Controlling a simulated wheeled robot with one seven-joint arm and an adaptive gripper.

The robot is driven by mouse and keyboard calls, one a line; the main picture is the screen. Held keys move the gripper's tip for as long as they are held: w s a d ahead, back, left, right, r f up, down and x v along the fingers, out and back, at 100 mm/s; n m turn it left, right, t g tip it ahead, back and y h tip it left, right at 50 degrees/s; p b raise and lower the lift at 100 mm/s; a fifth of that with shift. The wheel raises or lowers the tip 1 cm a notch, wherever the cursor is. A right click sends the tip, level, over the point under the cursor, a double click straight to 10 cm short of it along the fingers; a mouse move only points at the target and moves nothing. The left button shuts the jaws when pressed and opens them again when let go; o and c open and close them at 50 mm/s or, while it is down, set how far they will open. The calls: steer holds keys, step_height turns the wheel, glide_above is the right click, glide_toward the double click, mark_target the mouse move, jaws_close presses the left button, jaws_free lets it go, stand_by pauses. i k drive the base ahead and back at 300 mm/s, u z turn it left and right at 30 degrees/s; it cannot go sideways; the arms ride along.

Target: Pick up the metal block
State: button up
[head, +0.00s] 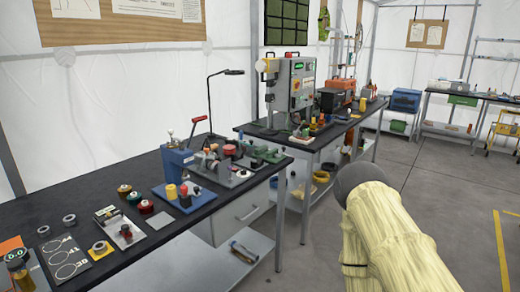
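A small flat grey square piece (158,220) lies on the near black-topped workbench (210,238), close to its front edge. It may be the metal block, but at this size I cannot tell for sure. No other piece is clearly a metal block. Part of my arm, in a cream fabric sleeve with a dark rounded end, shows at the lower right. It is apart from the bench. My gripper is not in view.
A blue press with a red lever (178,165) and a small lathe-like machine (240,160) stand behind the grey piece. Small spools, rings and a clear-topped box (118,225) lie to its left. A desk lamp (215,95) rises behind. Open grey floor (440,200) lies right.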

mark_target(246, 148)
steer(key=z, duration=1.3)
steer(key=i, duration=4.15)
steer(key=u, duration=2.8)
